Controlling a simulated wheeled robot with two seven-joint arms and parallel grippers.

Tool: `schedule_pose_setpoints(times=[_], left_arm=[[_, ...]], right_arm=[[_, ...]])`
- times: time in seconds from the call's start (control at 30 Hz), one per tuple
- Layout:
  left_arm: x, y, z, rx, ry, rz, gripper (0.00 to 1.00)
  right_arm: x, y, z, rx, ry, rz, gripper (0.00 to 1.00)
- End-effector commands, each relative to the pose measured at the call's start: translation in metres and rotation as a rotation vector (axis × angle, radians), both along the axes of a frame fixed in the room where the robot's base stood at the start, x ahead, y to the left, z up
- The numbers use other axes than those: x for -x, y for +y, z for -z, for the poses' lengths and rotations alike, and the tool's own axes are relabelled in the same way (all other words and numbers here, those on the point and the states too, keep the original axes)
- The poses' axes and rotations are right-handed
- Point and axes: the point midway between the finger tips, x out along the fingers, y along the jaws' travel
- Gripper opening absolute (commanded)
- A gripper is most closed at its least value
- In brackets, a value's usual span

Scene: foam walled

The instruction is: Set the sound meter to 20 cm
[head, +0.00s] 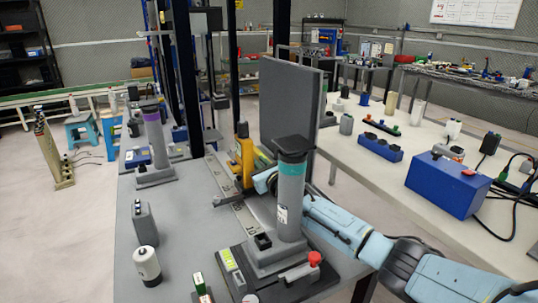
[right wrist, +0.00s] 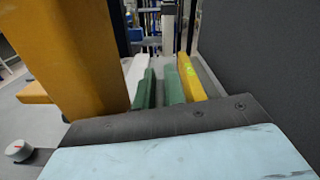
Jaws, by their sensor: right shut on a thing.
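The yellow sound meter (head: 245,155) stands upright on a grey rail (head: 226,188) in the middle of the table, left of a dark panel. My right arm reaches in from the right behind the grey tube, and my right gripper (head: 262,181) is at the meter's lower part, shut on it; the tube partly hides the jaws. In the right wrist view a large orange-yellow body (right wrist: 75,55) fills the left side, close to the gripper. My left gripper is not in view.
A grey tube with a teal band (head: 290,200) stands on a dark base in front. The dark panel (head: 290,105) rises behind it. Another grey tube (head: 155,140) stands at left. A blue box (head: 445,188) sits on the right table. Small items lie at front left.

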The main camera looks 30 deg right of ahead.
Motion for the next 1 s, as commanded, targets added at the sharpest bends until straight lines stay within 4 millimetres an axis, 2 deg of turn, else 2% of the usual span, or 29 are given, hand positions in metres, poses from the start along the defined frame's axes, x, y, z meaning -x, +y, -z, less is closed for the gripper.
schedule_pose_setpoints(times=[0.4,0.43,0.57,1.0], left_arm=[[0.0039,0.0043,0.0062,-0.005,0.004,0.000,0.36],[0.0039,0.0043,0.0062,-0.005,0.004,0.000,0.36],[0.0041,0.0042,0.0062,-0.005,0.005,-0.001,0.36],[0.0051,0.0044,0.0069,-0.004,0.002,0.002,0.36]], right_arm=[[0.0028,0.0009,0.0003,0.003,0.000,0.004,0.00],[0.0028,0.0009,0.0003,0.003,0.000,0.004,0.12],[0.0027,0.0019,0.0001,0.002,0.001,0.001,0.29],[0.0023,0.0049,-0.0058,0.000,-0.002,-0.005,0.31]])
